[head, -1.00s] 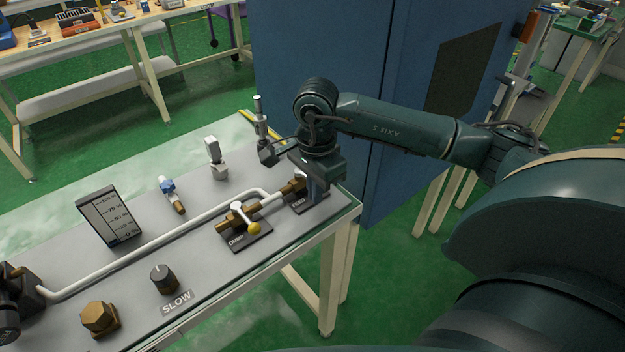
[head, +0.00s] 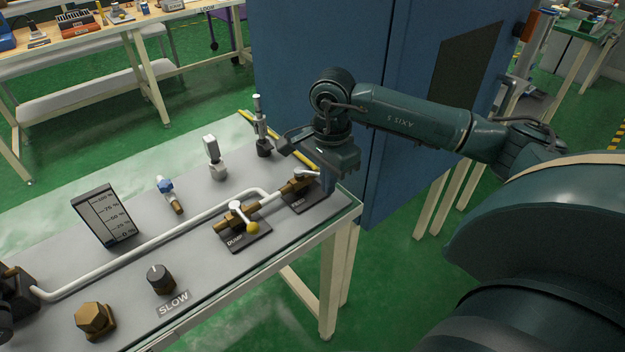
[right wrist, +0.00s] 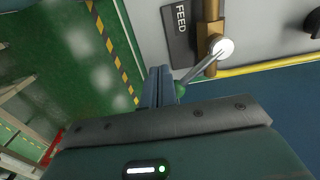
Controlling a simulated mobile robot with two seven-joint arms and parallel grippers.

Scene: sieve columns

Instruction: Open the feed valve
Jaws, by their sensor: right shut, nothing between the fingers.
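The feed valve (head: 297,188) has a brass body on a dark plate at the bench's right end. In the right wrist view its FEED label (right wrist: 181,20) and brass body (right wrist: 209,36) show. Its silver lever (right wrist: 203,65) slants from a white hub toward my fingers and ends in a green tip (right wrist: 180,90). My right gripper (head: 328,188) is shut and empty, pointing down just right of the valve; its fingers (right wrist: 158,88) are beside the lever tip. Whether they touch it I cannot tell. My left gripper is not in view.
The dump valve (head: 238,216), with a yellow-tipped lever, stands left of the feed valve on the same white pipe (head: 150,243). A metal post (head: 260,125) stands behind my gripper. A blue cabinet (head: 310,60) rises behind the bench. Green floor lies past the bench edge.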

